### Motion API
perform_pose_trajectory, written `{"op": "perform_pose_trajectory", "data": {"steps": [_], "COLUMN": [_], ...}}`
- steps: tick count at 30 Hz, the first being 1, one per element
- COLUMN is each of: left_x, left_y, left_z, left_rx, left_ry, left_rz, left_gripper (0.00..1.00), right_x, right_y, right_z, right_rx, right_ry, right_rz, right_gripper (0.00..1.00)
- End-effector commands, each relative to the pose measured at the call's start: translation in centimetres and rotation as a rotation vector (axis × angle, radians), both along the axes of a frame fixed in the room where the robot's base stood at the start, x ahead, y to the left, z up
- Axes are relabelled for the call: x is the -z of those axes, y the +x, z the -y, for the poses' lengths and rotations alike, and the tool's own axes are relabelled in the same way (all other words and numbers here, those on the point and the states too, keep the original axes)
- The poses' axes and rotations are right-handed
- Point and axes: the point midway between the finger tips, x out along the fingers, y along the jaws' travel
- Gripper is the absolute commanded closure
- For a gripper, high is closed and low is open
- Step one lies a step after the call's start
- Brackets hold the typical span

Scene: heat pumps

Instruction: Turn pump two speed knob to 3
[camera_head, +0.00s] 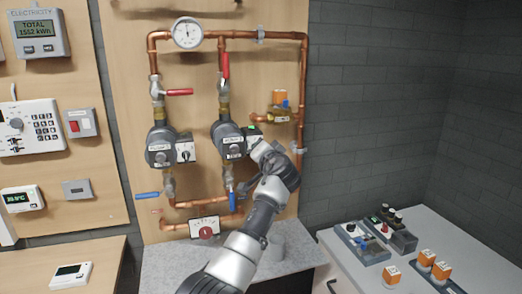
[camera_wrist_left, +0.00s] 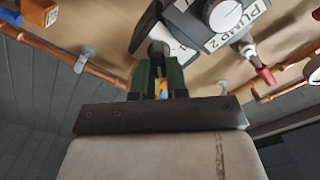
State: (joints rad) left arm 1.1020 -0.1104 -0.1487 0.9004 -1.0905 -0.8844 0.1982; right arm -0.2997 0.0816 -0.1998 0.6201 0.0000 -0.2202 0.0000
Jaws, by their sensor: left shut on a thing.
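Pump two (camera_head: 229,140) is the right-hand of two dark round pumps on the copper pipes; its PUMP 2 label shows in the left wrist view (camera_wrist_left: 222,14). Its control box (camera_head: 251,132) is mostly behind my left gripper (camera_head: 256,146). In the left wrist view, the gripper's dark green fingers (camera_wrist_left: 161,80) are shut on the black speed knob (camera_wrist_left: 157,50), at the box's face. The knob's setting cannot be read, as the fingers and the angle hide its scale. My right gripper is in neither view.
Pump one (camera_head: 160,147) with its box is to the left. A red-handled valve (camera_head: 226,66) is above pump two and a blue handle (camera_head: 232,201) below. A brass valve with an orange box (camera_head: 280,97) is at the upper right. A white bench (camera_head: 450,255) with fittings stands right.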

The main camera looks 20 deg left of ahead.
Motion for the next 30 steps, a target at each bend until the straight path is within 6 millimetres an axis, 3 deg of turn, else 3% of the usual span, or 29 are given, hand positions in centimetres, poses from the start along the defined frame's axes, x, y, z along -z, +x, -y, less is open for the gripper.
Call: {"op": "perform_pose_trajectory", "data": {"steps": [3,4,8,20,30], "left_x": [-0.3,-0.3,-0.2,0.1,0.4], "left_y": [0.0,0.0,0.0,-0.5,-4.8], "left_z": [-0.1,-0.1,-0.1,0.4,3.2], "left_rx": [-0.001,-0.001,-0.001,0.001,0.003], "left_ry": [0.006,0.006,0.004,0.002,-0.002], "left_rz": [0.003,0.003,0.003,0.001,0.003], "left_gripper": [1.0,0.81,0.62,0.61,0.61], "right_x": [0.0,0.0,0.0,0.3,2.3], "right_y": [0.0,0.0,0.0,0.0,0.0], "right_z": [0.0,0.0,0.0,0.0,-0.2], "right_rx": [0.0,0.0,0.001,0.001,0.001], "right_ry": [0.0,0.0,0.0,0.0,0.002], "right_rz": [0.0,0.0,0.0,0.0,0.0], "right_gripper": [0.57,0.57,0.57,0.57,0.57]}}
